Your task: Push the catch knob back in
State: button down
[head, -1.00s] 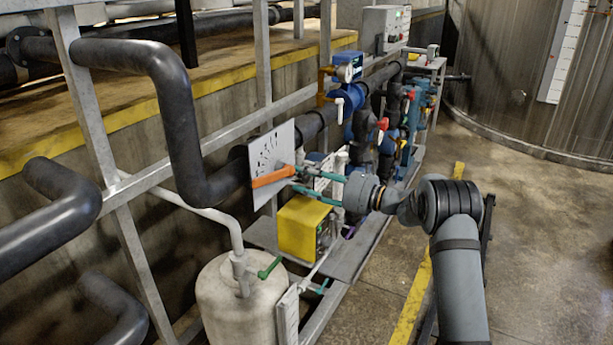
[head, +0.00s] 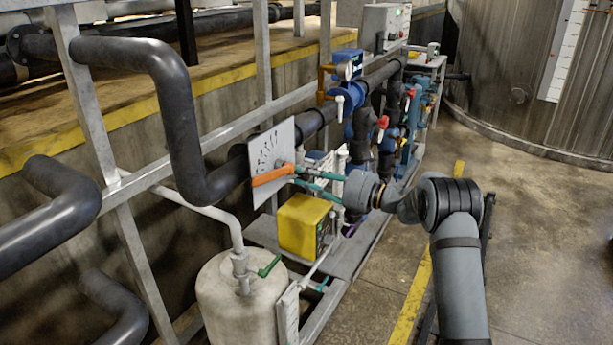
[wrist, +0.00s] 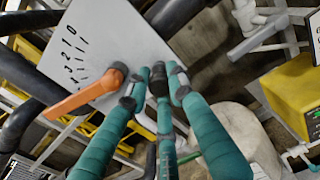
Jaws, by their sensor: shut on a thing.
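A pale plate with a printed number scale (head: 266,152) stands on the pipe rack. It also shows in the wrist view (wrist: 110,32). An orange lever (head: 272,176) lies across its front, pointing lower left in the wrist view (wrist: 80,101). My gripper (wrist: 156,88), with teal fingers, is at the lower right edge of the plate, just right of the lever's hub. Its fingertips are closed around a small dark part, apparently the catch knob (wrist: 159,76). The fingers hide most of it, so I cannot tell how far out it stands. My gripper shows small in the head view (head: 301,177).
A black pipe (head: 165,95) bends down left of the plate. A yellow box (head: 303,224) and a pale tank (head: 235,305) stand below my gripper. Valves and pipes crowd the rack behind. The floor (head: 540,240) to the right is open.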

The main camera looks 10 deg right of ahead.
dwell(0.4)
jog(key=shift+x, duration=1.1)
jog(key=shift+s+r, duration=0.1)
jog(key=c, duration=1.7)
grip_release()
jog(key=shift+a, duration=0.1)
jog(key=shift+c, duration=0.2)
jog(key=shift+o, duration=1)
jog(key=v, duration=1.2)
